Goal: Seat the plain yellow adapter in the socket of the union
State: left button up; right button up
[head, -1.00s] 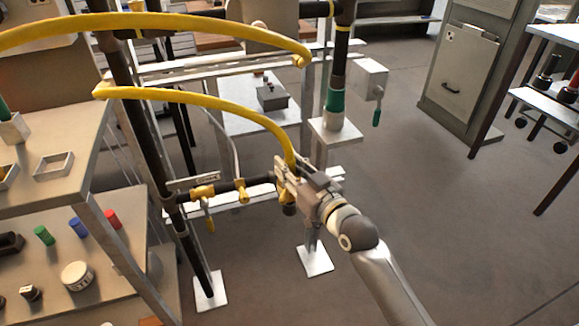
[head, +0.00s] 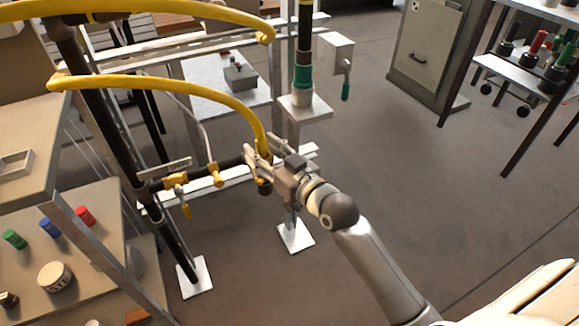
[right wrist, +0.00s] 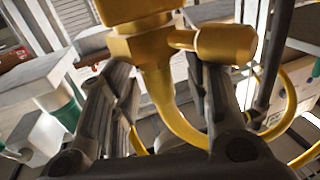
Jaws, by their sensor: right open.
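My right gripper (head: 261,163) is at the right end of the dark horizontal pipe, by the lower end of a yellow hose (head: 170,82). In the right wrist view its open fingers (right wrist: 158,88) stand on either side of a yellow fitting (right wrist: 150,45) with a hex part and a side branch. Whether the fingers touch it is not clear. A yellow hose curves behind the fitting. I cannot tell which yellow piece is the plain adapter or which is the union; the gripper hides the joint in the head view. My left gripper is not in view.
A yellow-handled valve (head: 177,183) and a yellow tee (head: 215,174) sit on the pipe left of my gripper. A second hose (head: 150,8) arches above. A shelf with coloured cylinders (head: 84,215) stands at left. The floor at right is open.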

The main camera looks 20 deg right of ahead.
jog(key=v, duration=0.5)
jog(key=shift+s+r+p, duration=0.1)
jog(key=shift+p, duration=0.2)
send_near(264, 151)
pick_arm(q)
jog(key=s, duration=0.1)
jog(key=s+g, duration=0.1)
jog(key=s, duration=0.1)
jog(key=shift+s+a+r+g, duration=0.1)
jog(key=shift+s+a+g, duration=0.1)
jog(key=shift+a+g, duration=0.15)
pick_arm(e)
jog(key=s+f+m+g+h, duration=0.1)
jog(key=s+f+g+h, duration=0.4)
jog(key=s+f+g, duration=0.8)
jog(key=s+f, duration=0.6)
jog(key=s, duration=0.2)
jog(key=shift+s, duration=0.4)
pick_arm(q)
jog(key=shift+p, duration=0.3)
pick_arm(e)
jog(key=shift+d, duration=0.15)
